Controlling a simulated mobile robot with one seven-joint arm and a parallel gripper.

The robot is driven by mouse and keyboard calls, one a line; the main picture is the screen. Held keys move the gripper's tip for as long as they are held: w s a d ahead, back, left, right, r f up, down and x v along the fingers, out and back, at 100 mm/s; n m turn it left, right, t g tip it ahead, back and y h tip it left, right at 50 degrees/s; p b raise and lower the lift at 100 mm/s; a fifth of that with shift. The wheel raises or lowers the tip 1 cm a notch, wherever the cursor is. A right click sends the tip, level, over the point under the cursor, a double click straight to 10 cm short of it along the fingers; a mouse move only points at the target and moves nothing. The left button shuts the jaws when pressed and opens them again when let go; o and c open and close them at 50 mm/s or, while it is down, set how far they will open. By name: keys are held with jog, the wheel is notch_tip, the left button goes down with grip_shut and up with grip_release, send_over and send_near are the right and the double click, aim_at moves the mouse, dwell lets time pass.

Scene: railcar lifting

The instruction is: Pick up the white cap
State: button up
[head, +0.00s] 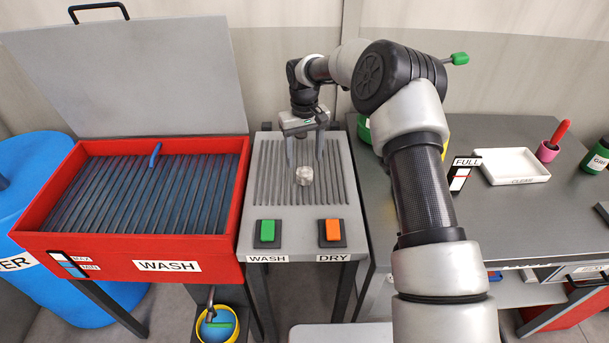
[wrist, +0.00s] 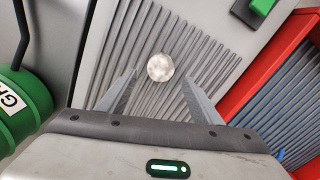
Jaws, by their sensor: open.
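The white cap (head: 304,175) is small, round and mottled whitish. It rests on the grey ribbed panel (head: 269,195) between the red wash basin and the dark table. In the wrist view the cap (wrist: 160,67) lies ahead of the gap between the fingers. My gripper (head: 305,160) is open and empty, pointing down just behind the cap in the head view. Its fingertips also show in the wrist view (wrist: 158,78), one on each side of the cap's line. I cannot tell the exact height of the fingertips above the ribs.
A green button (head: 267,231) and an orange button (head: 332,231) sit in front of the cap. The red wash basin (head: 130,250) with its raised lid (head: 130,80) stands left. The dark table (head: 540,215) holds a white tray (head: 515,166) at right.

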aim_at(304, 171)
jog(key=shift+s+f+p, duration=0.15)
jog(key=shift+f+p, duration=0.35)
jog(key=shift+f, duration=2.3)
jog(key=c, duration=1.1)
